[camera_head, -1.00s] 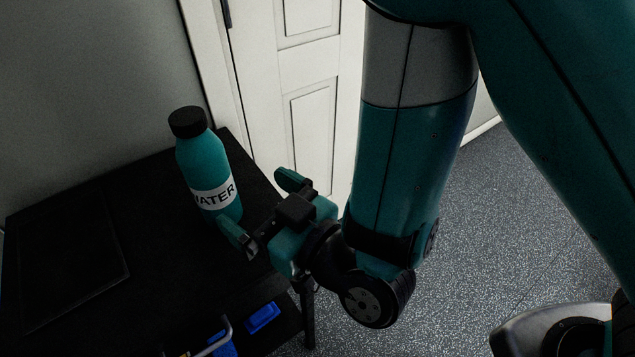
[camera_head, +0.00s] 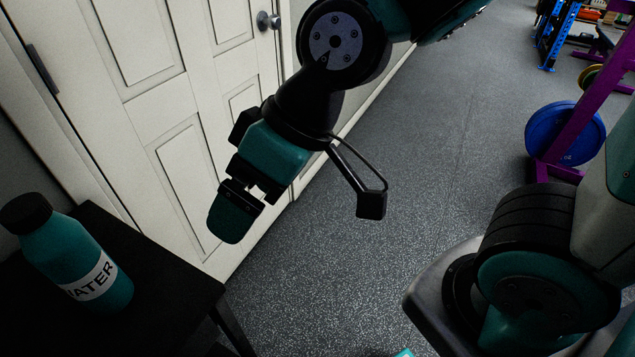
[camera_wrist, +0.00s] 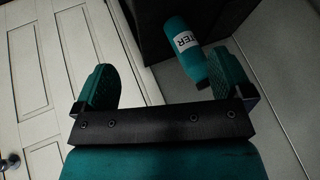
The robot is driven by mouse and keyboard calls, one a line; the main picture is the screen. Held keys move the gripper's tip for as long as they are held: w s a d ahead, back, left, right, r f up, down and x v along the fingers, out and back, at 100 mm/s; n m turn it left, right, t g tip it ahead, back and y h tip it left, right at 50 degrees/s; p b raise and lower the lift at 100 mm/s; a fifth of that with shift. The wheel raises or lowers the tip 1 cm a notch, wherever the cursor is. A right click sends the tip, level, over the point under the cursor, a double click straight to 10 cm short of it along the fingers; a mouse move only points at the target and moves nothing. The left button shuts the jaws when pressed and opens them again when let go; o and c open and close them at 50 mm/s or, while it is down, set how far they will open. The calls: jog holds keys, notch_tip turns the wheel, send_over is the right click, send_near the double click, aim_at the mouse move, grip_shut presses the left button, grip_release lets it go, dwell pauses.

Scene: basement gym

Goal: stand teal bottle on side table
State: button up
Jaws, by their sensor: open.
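The teal bottle (camera_head: 74,258), with a black cap and a white WATER label, stands upright on the black side table (camera_head: 178,284) at the lower left of the head view. In the wrist view the bottle (camera_wrist: 187,50) lies beyond the fingers, nearer the right one, with the dark table (camera_wrist: 142,25) behind it. My gripper (camera_head: 236,214) is empty and to the right of the bottle, clear of the table. In the wrist view its two fingers (camera_wrist: 160,84) are spread wide, apart from the bottle.
A white panelled door (camera_head: 165,100) with a round knob stands behind the table. Speckled grey floor (camera_head: 430,130) is open to the right. A purple rack (camera_head: 585,110) with a blue weight plate (camera_head: 565,133) stands at the far right.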

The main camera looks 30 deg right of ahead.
jog(key=s+d+r+m+g+h, duration=0.1)
jog(key=s+d+h, duration=0.1)
jog(key=s+d, duration=0.2)
jog(key=shift+s+d+r+g, duration=0.15)
jog(key=shift+d+r+g, duration=0.25)
jog(key=shift+d, duration=0.45)
notch_tip(320, 180, up, 6)
jog(key=p, duration=0.5)
jog(key=shift+f, duration=0.25)
